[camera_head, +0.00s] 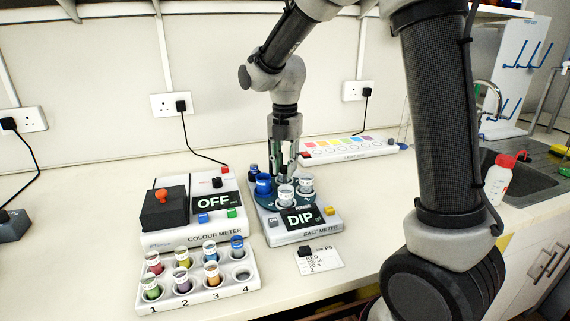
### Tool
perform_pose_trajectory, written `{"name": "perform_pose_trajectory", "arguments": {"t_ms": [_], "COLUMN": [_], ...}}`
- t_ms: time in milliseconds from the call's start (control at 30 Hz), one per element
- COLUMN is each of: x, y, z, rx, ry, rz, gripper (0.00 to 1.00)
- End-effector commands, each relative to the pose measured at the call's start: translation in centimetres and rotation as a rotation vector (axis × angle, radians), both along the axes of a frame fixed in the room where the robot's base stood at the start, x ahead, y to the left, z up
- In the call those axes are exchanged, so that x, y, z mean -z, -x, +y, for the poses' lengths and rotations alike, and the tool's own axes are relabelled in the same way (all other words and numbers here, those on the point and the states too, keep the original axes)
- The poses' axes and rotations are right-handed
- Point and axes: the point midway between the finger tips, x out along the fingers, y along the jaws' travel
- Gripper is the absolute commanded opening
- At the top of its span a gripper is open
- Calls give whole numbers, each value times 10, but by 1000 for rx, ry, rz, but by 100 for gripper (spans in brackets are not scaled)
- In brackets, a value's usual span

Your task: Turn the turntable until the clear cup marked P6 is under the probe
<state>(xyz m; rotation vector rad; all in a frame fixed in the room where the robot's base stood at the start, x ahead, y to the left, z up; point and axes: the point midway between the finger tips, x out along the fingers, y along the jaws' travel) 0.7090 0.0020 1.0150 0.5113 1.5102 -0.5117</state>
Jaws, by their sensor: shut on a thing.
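The salt meter (318,233) stands mid-bench, its display reading DIP. Its teal turntable (270,199) carries clear cups (286,193) with white-marked rims and a blue-topped cup (264,184). The cup marks, P6 among them, are too small to read. My gripper (284,170) points straight down at the middle-back of the turntable, among the cups. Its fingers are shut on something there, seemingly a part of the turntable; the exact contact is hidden. I cannot make out the probe clearly, so which cup is under it cannot be told.
The colour meter (190,238), reading OFF, stands close on the left. In front is a white rack (245,284) of coloured vials. A small written card (319,261) lies before the salt meter. A white strip with coloured patches (345,150) is behind; a wash bottle (499,180) and sink are right.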

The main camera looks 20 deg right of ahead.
Motion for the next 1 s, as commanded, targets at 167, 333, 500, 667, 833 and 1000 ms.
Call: {"name": "perform_pose_trajectory", "arguments": {"t_ms": [167, 333, 500, 667, 833, 1000], "x": [-1, -1, -1, -1, -1, -1], "y": [-1, -1, -1, -1, -1, -1], "z": [0, 0, 0, 0, 0, 0], "rx": [-82, -152, -204, -238, -255, -261], "ry": [-1, -1, -1, -1, 0, 0], "rz": [-4, -4, -4, -4, -5, -5], "gripper": [0, 0, 0, 0, 0, 0]}}
